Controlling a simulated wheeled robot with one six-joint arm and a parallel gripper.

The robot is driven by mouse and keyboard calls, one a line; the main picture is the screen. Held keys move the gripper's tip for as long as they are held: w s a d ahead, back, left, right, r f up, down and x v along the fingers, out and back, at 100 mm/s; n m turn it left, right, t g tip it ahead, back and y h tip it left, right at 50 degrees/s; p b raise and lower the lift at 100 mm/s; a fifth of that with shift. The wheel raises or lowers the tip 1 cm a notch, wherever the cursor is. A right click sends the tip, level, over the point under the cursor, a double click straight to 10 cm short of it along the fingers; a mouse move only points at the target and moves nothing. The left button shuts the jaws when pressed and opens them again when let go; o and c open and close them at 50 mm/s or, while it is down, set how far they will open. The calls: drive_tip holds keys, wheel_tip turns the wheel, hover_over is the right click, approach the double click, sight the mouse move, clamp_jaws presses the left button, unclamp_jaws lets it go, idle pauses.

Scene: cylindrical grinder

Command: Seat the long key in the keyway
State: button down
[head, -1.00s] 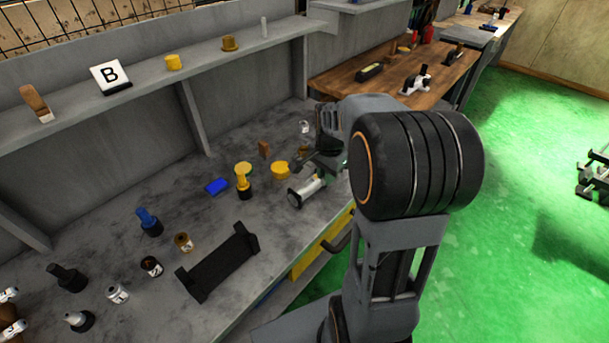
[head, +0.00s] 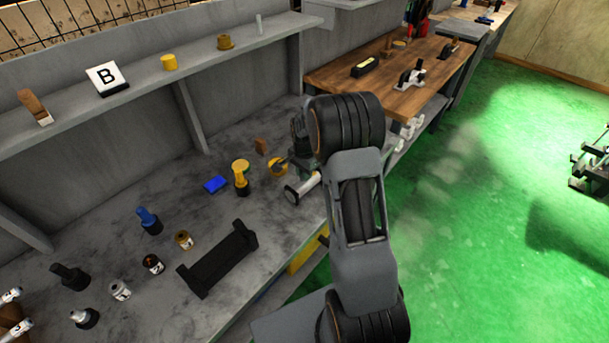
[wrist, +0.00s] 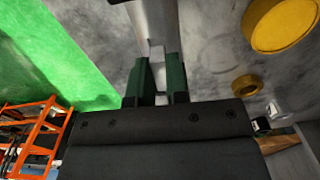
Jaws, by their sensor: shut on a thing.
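My gripper (wrist: 161,65) shows two green fingers in the wrist view, shut on a small light metal piece, the key (wrist: 157,75), seen in the gap between them. A grey metal shaft (wrist: 156,18) lies just beyond the fingertips. I cannot tell whether the key touches the shaft or sits in its keyway; the slot is not clear. In the head view the silver shaft (head: 303,189) lies near the bench's front edge. My gripper is above and behind it there, partly hidden by my arm.
Yellow round parts (head: 241,166) and a blue block (head: 215,184) lie left of the shaft. A black cradle (head: 220,260) stands nearer the front. A shelf (head: 140,85) runs along the back. A wooden bench (head: 400,80) stands beyond.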

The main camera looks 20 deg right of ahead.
drive_tip(key=shift+f, duration=0.7)
drive_tip(key=shift+f, duration=0.1)
drive_tip(key=shift+f, duration=0.15)
drive_tip(key=c, duration=1.1)
unclamp_jaws()
